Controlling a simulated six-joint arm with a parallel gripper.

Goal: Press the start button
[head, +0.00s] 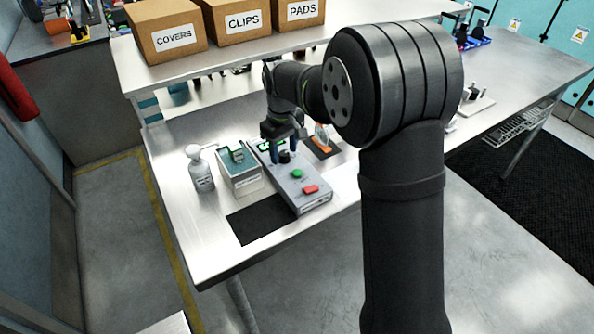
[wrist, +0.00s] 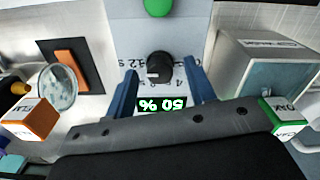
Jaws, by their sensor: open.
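A grey control box (head: 309,203) stands on the steel bench. It carries a green button (head: 297,173), a red button (head: 311,189), a black knob (head: 285,157) and a small lit display. In the wrist view the display (wrist: 161,103) reads 50 %, upside down. My gripper (head: 281,152) is over the knob end of the box. In the wrist view its blue fingers are apart, one on each side of the knob (wrist: 160,66), with gaps visible. The green button (wrist: 157,6) is at the top edge there, beyond the fingertips. No start label is readable.
A pump bottle (head: 201,170) and a grey bin with a teal insert (head: 240,174) stand left of the control box. A black mat (head: 262,220) lies in front. An orange item (head: 321,142) is to the right. Labelled cartons (head: 167,32) sit on the shelf behind.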

